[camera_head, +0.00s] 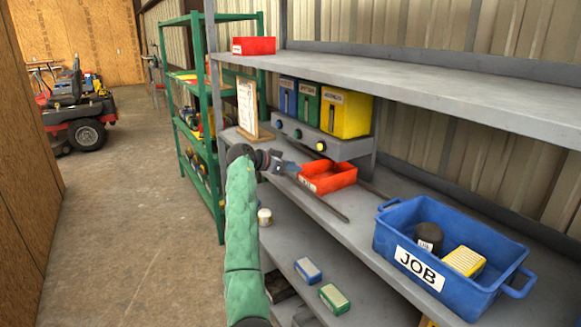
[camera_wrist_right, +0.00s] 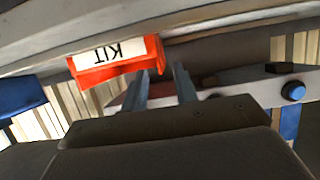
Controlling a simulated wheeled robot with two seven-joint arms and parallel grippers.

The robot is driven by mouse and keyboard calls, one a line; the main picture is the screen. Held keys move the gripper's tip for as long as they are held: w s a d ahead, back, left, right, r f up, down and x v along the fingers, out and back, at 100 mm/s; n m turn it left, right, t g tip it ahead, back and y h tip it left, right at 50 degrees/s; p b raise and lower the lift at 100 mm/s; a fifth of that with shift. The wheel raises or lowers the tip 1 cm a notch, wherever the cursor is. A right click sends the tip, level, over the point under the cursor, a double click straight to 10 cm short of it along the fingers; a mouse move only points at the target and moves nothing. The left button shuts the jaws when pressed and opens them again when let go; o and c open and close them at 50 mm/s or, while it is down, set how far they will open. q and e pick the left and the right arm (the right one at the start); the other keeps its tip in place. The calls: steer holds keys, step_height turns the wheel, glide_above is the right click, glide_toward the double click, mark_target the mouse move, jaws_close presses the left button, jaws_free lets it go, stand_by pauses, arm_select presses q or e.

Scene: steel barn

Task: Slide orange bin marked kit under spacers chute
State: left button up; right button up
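The orange bin (camera_head: 343,183) sits on the middle shelf, just in front of the dispenser rack's right end, below the yellow dispenser. Its KIT label shows upside down in the right wrist view (camera_wrist_right: 118,53). Three dispensers stand on the grey rack: blue (camera_head: 287,97), green (camera_head: 308,102) and yellow (camera_head: 345,115). Their labels are too small to read surely. My right gripper (camera_head: 291,167) is at the bin's left end. In the wrist view its fingers (camera_wrist_right: 162,72) are apart, with a gap between them; contact with the bin is unclear. My left gripper is out of view.
A blue JOB tote (camera_head: 391,225) holding a dark cylinder and a yellow block stands at the shelf's right. A clipboard stand (camera_head: 247,105) is left of the rack. Another orange bin (camera_head: 254,46) rests on the upper shelf. A dark strip (camera_head: 322,207) lies along the middle shelf.

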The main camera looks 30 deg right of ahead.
mark_target(306, 168)
steer(key=shift+d, duration=0.35)
steer(key=shift+p+x, duration=0.55)
steer(key=shift+x, duration=0.65)
steer(key=p+x, duration=0.1)
steer(key=x, duration=0.2)
steer(key=shift+d+f, duration=0.15)
steer(key=shift+d, duration=0.05)
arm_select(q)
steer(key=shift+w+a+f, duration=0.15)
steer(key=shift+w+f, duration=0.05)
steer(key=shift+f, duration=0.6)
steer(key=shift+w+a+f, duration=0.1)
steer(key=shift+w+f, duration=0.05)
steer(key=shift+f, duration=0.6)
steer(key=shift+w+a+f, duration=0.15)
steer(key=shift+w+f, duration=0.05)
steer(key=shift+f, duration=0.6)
arm_select(e)
steer(key=shift+d+f, duration=0.25)
steer(key=shift+d, duration=0.15)
steer(key=shift+w, duration=0.1)
jaws_close()
